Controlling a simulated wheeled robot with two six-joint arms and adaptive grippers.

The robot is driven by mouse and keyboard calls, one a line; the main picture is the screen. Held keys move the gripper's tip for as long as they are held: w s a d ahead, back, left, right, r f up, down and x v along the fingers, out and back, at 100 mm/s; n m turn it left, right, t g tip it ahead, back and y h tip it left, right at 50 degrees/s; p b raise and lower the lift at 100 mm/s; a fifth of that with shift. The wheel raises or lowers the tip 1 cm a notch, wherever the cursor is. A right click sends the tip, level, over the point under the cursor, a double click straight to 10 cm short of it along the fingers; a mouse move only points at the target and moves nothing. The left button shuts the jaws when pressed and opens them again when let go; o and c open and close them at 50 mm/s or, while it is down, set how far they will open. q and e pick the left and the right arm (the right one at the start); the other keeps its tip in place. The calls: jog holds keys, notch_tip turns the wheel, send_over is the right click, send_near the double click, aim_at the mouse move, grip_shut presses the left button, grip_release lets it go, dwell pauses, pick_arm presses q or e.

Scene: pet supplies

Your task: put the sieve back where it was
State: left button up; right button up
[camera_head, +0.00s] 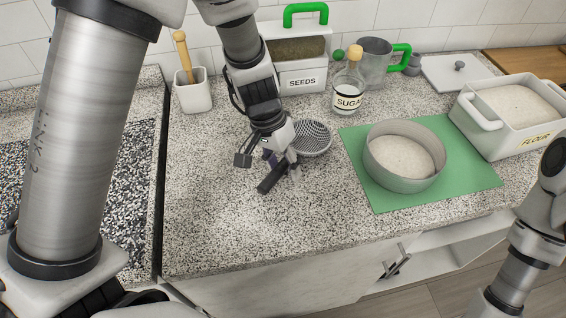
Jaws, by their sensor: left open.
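My left gripper (278,177) is open just to the left of and in front of the sieve, fingers pointing down toward the counter. Gripper and sieve overlap in the picture, and I cannot tell whether they touch. The sieve's handle cannot be made out clearly; it may be hidden by the gripper. My right arm shows at the right edge, but its gripper is out of view.
A metal pan (405,180) of pale powder stands on the green mat (470,180). Behind are a seeds box (300,90), sugar bottle (347,98), metal jug (373,65) and white pot (193,97). A flour bin (485,142) stands right. The front-left counter is clear.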

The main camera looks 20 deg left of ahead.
pick_arm(q)
jog(key=p+v, duration=0.1)
jog(key=v, duration=1.1)
jog(key=shift+r, duration=0.15)
